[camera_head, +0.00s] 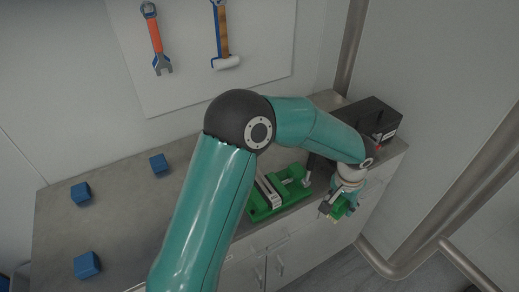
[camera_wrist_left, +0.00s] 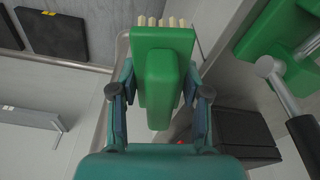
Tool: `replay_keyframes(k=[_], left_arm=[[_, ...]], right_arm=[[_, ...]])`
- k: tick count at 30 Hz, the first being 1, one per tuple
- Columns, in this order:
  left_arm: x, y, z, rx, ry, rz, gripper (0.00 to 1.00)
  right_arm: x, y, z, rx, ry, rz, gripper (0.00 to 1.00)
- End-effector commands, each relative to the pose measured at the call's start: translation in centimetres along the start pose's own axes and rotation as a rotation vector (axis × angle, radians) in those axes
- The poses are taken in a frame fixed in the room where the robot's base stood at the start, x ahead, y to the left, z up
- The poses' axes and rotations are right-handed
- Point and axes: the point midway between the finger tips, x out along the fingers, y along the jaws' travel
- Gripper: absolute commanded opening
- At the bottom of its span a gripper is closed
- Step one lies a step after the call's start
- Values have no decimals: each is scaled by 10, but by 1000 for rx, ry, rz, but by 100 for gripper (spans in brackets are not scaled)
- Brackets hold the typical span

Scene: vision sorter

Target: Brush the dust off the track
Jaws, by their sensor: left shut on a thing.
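My left gripper (camera_head: 338,204) is shut on a green brush (camera_wrist_left: 160,85). In the left wrist view the brush sits between both fingers, its pale bristles (camera_wrist_left: 160,21) showing at the far end. In the head view the brush (camera_head: 343,209) hangs off the bench's front edge, right of a green vise-like fixture (camera_head: 262,208) with a grey metal track (camera_head: 268,190). The gripper is apart from the fixture. My left arm hides part of the fixture's left side. Dust is too small to tell. The fixture also shows in the left wrist view (camera_wrist_left: 275,32). My right gripper is out of view.
Three blue cubes (camera_head: 81,193) (camera_head: 158,164) (camera_head: 87,265) lie on the left of the grey bench (camera_head: 125,215). A black box (camera_head: 372,116) stands at the back right. A wrench (camera_head: 156,40) and a hammer (camera_head: 222,35) hang on the wall board.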

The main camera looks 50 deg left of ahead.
Motion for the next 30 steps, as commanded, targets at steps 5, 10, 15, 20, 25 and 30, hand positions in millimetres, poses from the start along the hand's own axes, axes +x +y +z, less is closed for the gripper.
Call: replay_keyframes(k=[5,10,15,20,25,30], left_arm=[[-1,-2,1,-5,1,-1,19],[0,-4,1,-3,0,-1,19],[-1,-5,8,81,-3,13,19],[-6,-13,24,267,-6,41,19],[-24,-51,60,473,-4,72,19],[-49,-106,106,545,-1,84,19]], right_arm=[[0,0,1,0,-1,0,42],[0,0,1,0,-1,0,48],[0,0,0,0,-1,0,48],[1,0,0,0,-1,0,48],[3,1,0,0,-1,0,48],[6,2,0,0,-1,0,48]])
